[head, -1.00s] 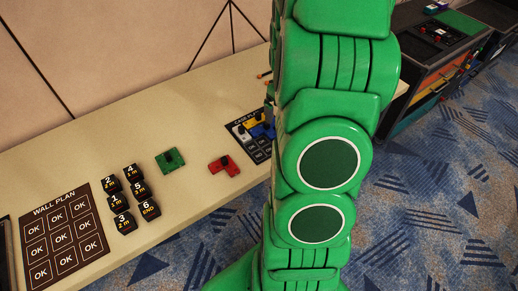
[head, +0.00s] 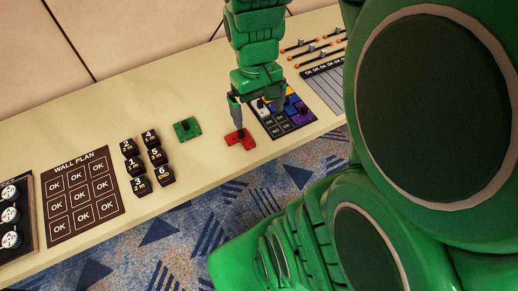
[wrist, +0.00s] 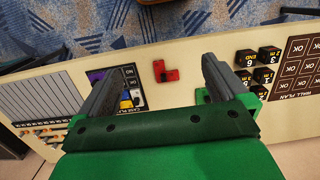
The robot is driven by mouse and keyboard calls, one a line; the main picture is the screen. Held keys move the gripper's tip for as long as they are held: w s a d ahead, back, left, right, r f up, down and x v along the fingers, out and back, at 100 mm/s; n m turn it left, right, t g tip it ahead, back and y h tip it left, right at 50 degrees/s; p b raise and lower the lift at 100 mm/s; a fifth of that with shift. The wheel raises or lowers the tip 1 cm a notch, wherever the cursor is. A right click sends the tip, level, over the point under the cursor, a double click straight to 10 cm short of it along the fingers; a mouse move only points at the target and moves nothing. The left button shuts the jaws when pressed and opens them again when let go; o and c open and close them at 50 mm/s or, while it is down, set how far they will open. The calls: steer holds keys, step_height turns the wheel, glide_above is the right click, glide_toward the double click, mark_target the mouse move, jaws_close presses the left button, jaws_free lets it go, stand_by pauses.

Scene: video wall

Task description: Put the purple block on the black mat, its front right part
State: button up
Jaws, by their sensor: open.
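The purple block (head: 299,108) shows over the right part of the black mat (head: 277,128), toward its front; whether it lies flat is too small to tell. In the wrist view the purple block (wrist: 93,75) is partly hidden by a finger, at the left of the mat (wrist: 129,72). White, yellow and blue blocks (head: 276,97) are also on the mat. My gripper (head: 258,118) is open and empty.
A green block (head: 187,128), several black labelled cubes (head: 149,158) and a wall plan board (head: 84,211) stand on the left of the long table (head: 210,165). A striped panel (head: 325,88) and rods with orange ends (head: 312,48) lie to the right. Bare tabletop surrounds the red block.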

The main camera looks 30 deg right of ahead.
steer(key=s+a+r, duration=0.3)
steer(key=s+a, duration=0.3)
steer(key=s, duration=0.5)
steer(key=shift+s+g, duration=0.3)
steer(key=shift+s, duration=0.05)
steer(key=shift+a+r, duration=0.1)
